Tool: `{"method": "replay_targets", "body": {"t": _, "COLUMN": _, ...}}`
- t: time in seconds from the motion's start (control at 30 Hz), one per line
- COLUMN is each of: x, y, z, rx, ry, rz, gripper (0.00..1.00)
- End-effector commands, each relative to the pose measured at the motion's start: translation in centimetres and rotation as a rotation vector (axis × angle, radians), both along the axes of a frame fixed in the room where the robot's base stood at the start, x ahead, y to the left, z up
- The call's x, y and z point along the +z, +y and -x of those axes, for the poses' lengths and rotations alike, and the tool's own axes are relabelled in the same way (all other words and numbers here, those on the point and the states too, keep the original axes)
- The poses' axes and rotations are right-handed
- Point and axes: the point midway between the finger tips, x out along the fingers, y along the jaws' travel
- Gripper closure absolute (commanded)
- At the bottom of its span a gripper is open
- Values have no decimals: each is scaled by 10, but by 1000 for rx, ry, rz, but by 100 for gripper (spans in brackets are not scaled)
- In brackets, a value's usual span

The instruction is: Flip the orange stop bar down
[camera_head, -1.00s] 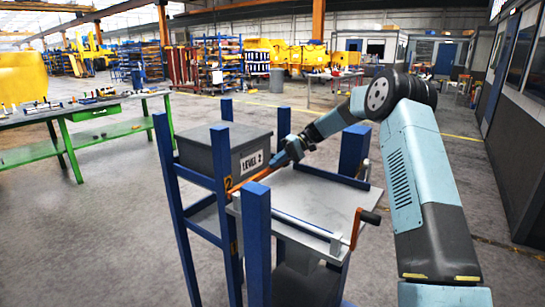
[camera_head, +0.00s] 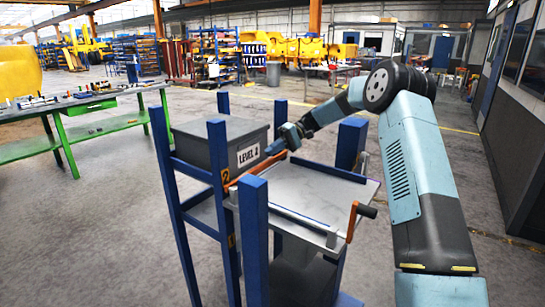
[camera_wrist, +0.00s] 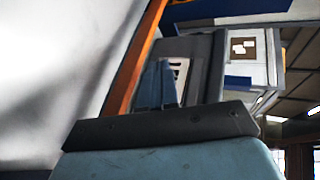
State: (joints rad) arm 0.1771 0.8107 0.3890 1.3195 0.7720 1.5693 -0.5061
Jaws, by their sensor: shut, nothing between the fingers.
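The orange stop bar (camera_head: 258,168) runs along the left edge of the grey platform (camera_head: 312,192) on the blue frame, beside the grey bin. It looks raised along that edge; its exact tilt is hard to tell. My gripper (camera_head: 274,148) is shut and empty, at the bar's far end, close to it. Whether they touch is unclear. In the wrist view the bar (camera_wrist: 136,58) slants up just left of the closed fingers (camera_wrist: 157,84).
Blue posts (camera_head: 254,240) rise around the platform. A crank with an orange arm (camera_head: 352,221) and black grip is at the platform's front right. A green workbench (camera_head: 62,147) stands at the left.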

Motion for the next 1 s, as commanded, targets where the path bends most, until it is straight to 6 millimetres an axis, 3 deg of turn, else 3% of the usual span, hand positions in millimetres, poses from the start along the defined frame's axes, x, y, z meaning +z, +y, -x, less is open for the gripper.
{"method": "replay_targets", "body": {"t": 0.03, "x": 12, "y": 0, "z": -1, "rx": -1, "ry": -5, "rz": -1, "gripper": 100}}
{"method": "replay_targets", "body": {"t": 0.3, "x": 37, "y": -45, "z": -25, "rx": -5, "ry": -7, "rz": -3, "gripper": 100}}
{"method": "replay_targets", "body": {"t": 0.5, "x": 51, "y": -67, "z": -37, "rx": -3, "ry": -7, "rz": -4, "gripper": 100}}
{"method": "replay_targets", "body": {"t": 0.7, "x": 57, "y": -78, "z": -43, "rx": -2, "ry": -6, "rz": -4, "gripper": 100}}
{"method": "replay_targets", "body": {"t": 1.0, "x": 58, "y": -78, "z": -43, "rx": 0, "ry": -6, "rz": -4, "gripper": 100}}
